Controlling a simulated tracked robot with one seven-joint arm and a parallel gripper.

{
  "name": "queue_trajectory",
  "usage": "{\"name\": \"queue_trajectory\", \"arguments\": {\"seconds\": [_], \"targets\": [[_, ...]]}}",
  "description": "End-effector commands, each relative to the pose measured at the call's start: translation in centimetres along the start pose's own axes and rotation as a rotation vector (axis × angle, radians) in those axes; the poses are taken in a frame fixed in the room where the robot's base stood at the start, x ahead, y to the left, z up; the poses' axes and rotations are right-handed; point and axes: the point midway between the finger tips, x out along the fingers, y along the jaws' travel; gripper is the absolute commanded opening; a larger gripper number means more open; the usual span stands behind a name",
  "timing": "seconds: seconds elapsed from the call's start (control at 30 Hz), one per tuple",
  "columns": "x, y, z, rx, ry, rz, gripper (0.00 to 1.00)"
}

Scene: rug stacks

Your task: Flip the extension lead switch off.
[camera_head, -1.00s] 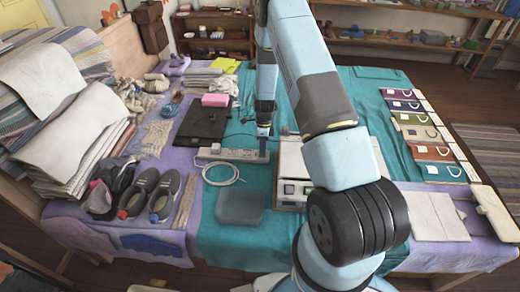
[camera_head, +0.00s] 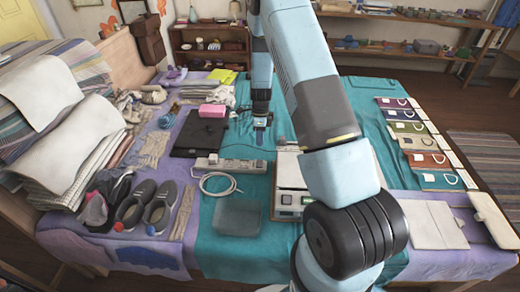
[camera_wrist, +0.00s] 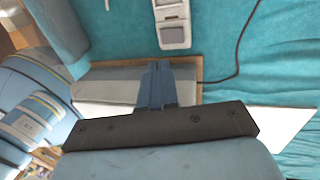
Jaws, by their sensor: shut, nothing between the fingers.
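The extension lead (camera_head: 236,165) is a white strip lying on the teal cloth near the table's middle, its white cable (camera_head: 217,184) coiled in front. In the wrist view, one end of a white and grey strip, likely the lead (camera_wrist: 173,30), shows at the top centre. The switch and its position are too small to tell. My gripper (camera_head: 260,137) is above the cloth, just behind the lead's right end in the head view. In the wrist view its blue-grey fingers (camera_wrist: 158,72) are together and empty, apart from the strip.
A pale boxy device (camera_head: 290,170) stands close right of the lead. A clear tray (camera_head: 237,217) is in front. A black flat board (camera_head: 198,136) with a pink block (camera_head: 212,111) lies left of my gripper. Shoes (camera_head: 148,205) are at the left front. Teal cloth behind is fairly clear.

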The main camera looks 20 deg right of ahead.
Motion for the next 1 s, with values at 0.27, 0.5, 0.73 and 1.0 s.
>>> {"name": "queue_trajectory", "arguments": {"seconds": [0.27, 0.5, 0.73, 1.0], "targets": [[-3.3, 0.7, 0.0, 0.001, -0.001, -0.001, 0.00], [-3.8, 0.8, -0.2, 0.003, 0.000, 0.001, 0.00], [-3.7, 0.8, -0.2, 0.003, 0.000, 0.001, 0.00], [-5.5, 1.3, -0.1, -0.039, -0.009, -0.015, 0.00]]}}
